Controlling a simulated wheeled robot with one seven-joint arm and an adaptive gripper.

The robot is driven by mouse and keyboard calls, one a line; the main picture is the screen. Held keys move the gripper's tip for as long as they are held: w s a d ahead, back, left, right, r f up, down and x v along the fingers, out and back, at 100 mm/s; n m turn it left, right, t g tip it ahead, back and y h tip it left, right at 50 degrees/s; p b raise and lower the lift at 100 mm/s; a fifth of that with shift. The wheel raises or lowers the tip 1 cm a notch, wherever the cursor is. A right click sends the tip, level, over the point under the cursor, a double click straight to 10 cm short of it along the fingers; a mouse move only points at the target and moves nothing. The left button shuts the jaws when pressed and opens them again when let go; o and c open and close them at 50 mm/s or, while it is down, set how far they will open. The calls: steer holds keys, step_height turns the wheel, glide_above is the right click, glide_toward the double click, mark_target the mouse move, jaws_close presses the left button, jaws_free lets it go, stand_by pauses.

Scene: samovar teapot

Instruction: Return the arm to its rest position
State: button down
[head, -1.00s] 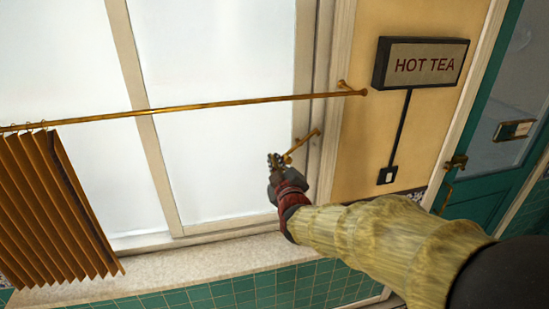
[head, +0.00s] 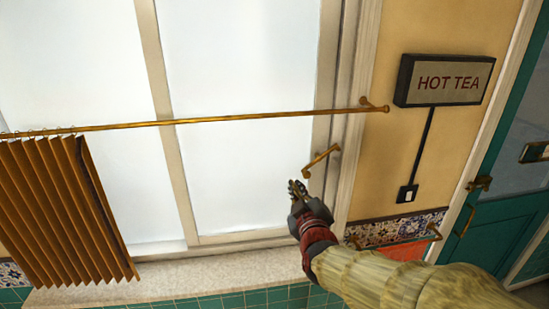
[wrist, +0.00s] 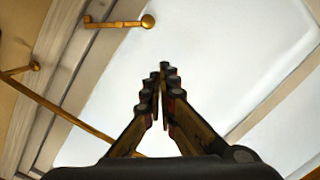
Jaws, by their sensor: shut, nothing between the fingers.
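My gripper (head: 299,190) is in front of the lower right part of the window (head: 225,120) in the head view. Its fingers point up and are closed together with nothing between them. A brass window handle (head: 321,161) is on the frame just up and right of the fingertips; whether they touch it is hard to tell in the head view. In the wrist view the fingers (wrist: 162,95) meet at their tips, and the handle (wrist: 120,23) shows apart from them at the upper left. My arm in its yellowish sleeve comes from the lower right.
A brass rod (head: 210,119) crosses the window, with a pleated orange-brown curtain (head: 60,205) bunched at the left. A HOT TEA sign (head: 444,81) and a switch (head: 407,194) are on the wall at right. A green door (head: 500,195) stands at far right. A stone sill (head: 170,278) runs below.

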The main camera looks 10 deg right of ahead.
steer(key=s+a+f+m+g+y, duration=0.2)
steer(key=s+a+f+m+g, duration=0.15)
steer(key=s+f+g, duration=0.7)
steer(key=s+d+f+m+b, duration=0.1)
steer(key=s+f+b, duration=0.1)
steer(key=s, duration=0.5)
steer(key=s+d+f+m+b, duration=0.1)
steer(key=s+d+f+b, duration=0.1)
steer(key=s, duration=0.5)
steer(key=s+d+f+m+h+b, duration=0.1)
steer(key=s+d+b, duration=0.1)
steer(key=s+b, duration=0.2)
steer(key=s, duration=0.3)
steer(key=shift+f+m+g+b, duration=0.3)
steer(key=shift+f+m+g, duration=0.05)
steer(key=shift+f, duration=0.05)
steer(key=c, duration=2.4)
jaws_free()
